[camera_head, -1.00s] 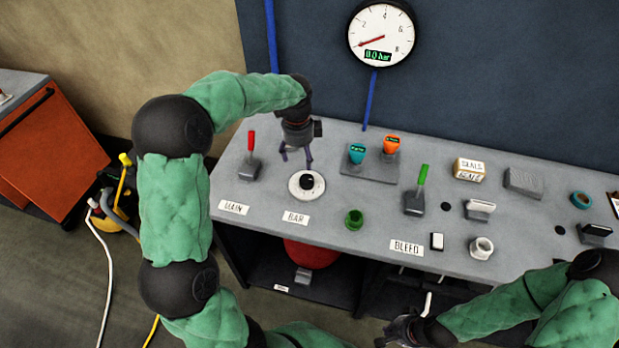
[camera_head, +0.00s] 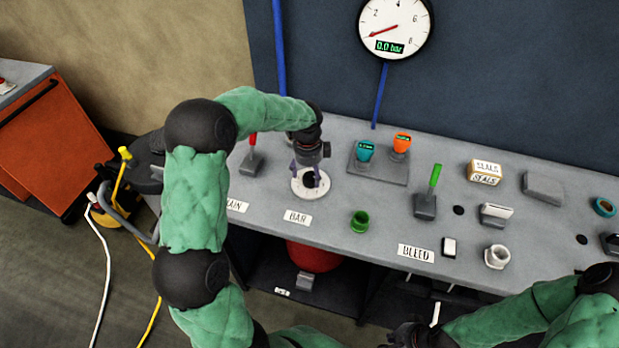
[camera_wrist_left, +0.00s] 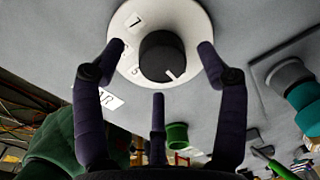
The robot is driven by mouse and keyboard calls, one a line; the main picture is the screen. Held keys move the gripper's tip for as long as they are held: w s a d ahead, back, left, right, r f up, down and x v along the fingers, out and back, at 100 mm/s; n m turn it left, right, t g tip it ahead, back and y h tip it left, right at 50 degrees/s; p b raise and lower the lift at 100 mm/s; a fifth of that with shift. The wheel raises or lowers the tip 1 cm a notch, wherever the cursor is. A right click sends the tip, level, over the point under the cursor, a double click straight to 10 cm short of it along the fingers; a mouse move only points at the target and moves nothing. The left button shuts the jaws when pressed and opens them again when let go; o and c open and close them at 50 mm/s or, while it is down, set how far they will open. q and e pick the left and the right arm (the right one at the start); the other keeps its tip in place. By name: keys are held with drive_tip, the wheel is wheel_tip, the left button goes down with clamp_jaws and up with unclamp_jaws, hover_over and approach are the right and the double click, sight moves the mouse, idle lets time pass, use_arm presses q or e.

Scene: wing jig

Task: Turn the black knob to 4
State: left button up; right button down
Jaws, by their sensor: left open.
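The black knob (camera_head: 309,179) sits on a white round dial above the BAR label (camera_head: 298,217). In the left wrist view the knob (camera_wrist_left: 162,57) shows a white pointer line toward the lower right, with dial digits 7 and 5 visible at left. My left gripper (camera_head: 308,172) is over the dial. Its fingers (camera_wrist_left: 160,50) are open on either side of the knob, apart from it. My right gripper (camera_head: 405,335) is low at the bottom edge, partly cut off, its fingers unclear. The gauge (camera_head: 395,28) has its red needle low and reads 0.0 bar.
A red lever (camera_head: 252,150) stands left of the dial. Teal (camera_head: 364,151) and orange (camera_head: 402,143) pieces stand on a plate to its right. A green cup (camera_head: 360,221), green lever (camera_head: 430,190) and BLEED label (camera_head: 416,253) lie further right.

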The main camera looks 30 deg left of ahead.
use_arm(q)
drive_tip(key=shift+f, duration=1.1)
drive_tip(key=c, duration=1.1)
